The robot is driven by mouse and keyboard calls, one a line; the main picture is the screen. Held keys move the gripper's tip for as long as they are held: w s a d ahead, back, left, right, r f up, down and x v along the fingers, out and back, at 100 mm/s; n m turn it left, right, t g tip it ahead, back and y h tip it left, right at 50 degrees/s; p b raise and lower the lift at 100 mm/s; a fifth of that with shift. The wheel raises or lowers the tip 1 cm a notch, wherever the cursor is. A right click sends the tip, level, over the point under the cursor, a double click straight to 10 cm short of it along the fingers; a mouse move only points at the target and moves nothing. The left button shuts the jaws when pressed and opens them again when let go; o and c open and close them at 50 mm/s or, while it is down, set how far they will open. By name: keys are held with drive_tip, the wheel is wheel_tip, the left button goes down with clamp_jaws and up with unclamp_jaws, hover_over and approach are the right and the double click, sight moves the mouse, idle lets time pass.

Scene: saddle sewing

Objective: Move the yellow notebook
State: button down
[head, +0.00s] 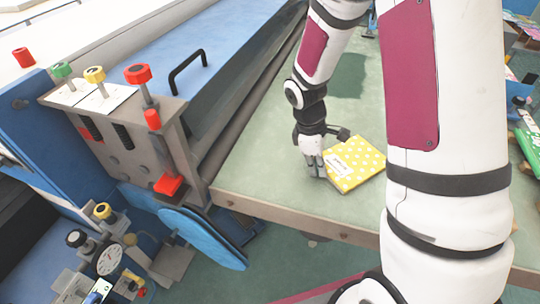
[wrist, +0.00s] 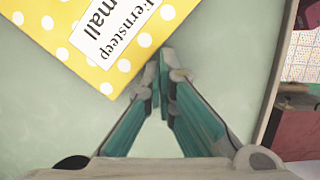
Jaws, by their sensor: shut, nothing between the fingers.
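The yellow notebook (head: 357,165) with white dots and a white label lies flat on the green tabletop, near its front edge. In the wrist view the notebook (wrist: 62,60) fills the upper left, and its label reads "Fernsteep mall". My gripper (head: 316,172) points down beside the notebook's left side in the head view. In the wrist view my gripper's fingertips (wrist: 162,72) are together, just off the notebook's edge, with nothing between them. I cannot tell whether a fingertip touches the notebook.
The green table (head: 275,190) has free room left of and behind the notebook. A blue machine with red, yellow and green knobs (head: 137,74) stands at the left. Several items, one a green object (head: 529,138), lie at the right edge.

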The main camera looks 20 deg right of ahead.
sight(334, 176)
drive_tip(key=s+d, duration=0.1)
drive_tip(key=d, duration=0.1)
drive_tip(key=s+d+p, duration=0.1)
drive_tip(key=s, duration=0.1)
drive_tip(key=shift+d+r, duration=0.15)
drive_tip(key=shift+d, duration=0.25)
drive_tip(key=shift+w, duration=0.25)
drive_tip(key=shift+a, duration=0.1)
idle(0.3)
